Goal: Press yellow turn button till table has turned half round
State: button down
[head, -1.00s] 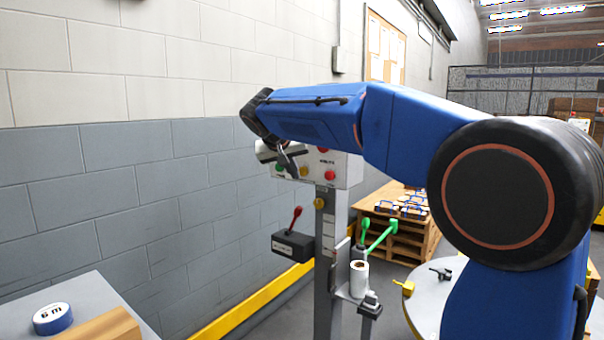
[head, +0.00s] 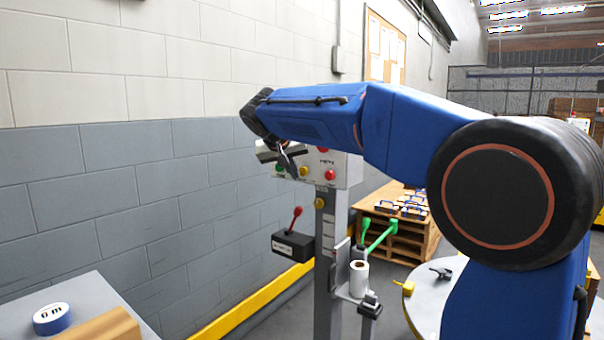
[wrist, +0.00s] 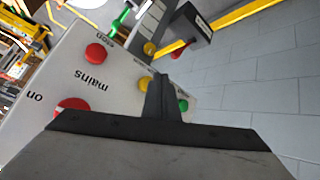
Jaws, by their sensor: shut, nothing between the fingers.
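A pale control box (head: 347,171) on a grey post carries a yellow button (head: 304,171) between a green button (head: 278,168) and a red button (head: 330,175). My gripper (head: 293,174) is shut and empty, in front of the box face, close to the yellow button. In the wrist view the shut fingers (wrist: 161,80) partly cover the yellow button (wrist: 145,84); I cannot tell whether they touch it. The green button (wrist: 183,105) shows just beside the fingers. A round grey table (head: 425,300) shows at the right, partly hidden by my arm, with a yellow piece and a black piece on it.
Another yellow button (head: 319,203) is lower on the post. A black box with a red lever (head: 293,243), green levers (head: 377,236) and a white roll (head: 359,279) are around the post. The brick wall (head: 90,190) stands left. Stacked pallets (head: 395,230) are behind.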

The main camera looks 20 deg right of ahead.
jog(key=shift+w+d, duration=0.25)
jog(key=shift+d, duration=0.1)
